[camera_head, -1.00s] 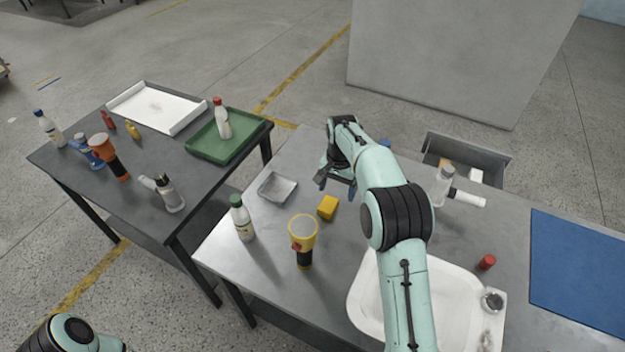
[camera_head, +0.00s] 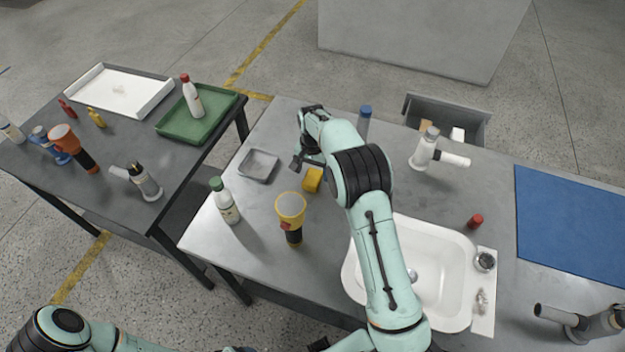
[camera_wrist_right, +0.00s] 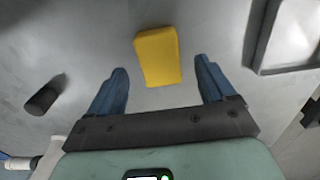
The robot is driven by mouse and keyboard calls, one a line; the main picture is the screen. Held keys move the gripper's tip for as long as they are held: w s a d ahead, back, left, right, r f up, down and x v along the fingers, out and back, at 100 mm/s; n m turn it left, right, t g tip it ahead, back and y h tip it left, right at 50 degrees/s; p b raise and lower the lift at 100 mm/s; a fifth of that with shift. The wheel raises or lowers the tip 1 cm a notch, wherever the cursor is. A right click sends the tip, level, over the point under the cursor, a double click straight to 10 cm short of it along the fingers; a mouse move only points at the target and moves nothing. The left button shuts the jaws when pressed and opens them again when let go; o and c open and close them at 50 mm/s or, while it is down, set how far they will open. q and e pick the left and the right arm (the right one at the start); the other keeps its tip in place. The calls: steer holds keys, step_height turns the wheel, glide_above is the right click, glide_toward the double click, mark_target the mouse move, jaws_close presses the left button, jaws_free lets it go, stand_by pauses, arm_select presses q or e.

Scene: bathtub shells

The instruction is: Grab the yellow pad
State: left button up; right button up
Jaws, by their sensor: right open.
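The yellow pad (camera_head: 312,179) is a small block lying on the grey metal table, just in front of my right gripper (camera_head: 304,163). In the right wrist view the yellow pad (camera_wrist_right: 158,56) lies between and slightly beyond the two blue fingertips of my right gripper (camera_wrist_right: 161,70). The gripper is open and empty, with clear gaps on both sides of the pad. Part of my left arm shows at the bottom left, but I cannot make out its gripper.
A grey tray (camera_head: 259,166) sits left of the pad. A white sink (camera_head: 440,265) is at right, and a blue-capped bottle (camera_head: 364,122) stands behind my right arm.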

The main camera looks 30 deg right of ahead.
mark_target(313, 177)
step_height(313, 177, down, 4)
steer(key=shift+r, duration=0.15)
steer(key=c, duration=1)
steer(key=shift+c, duration=0.2)
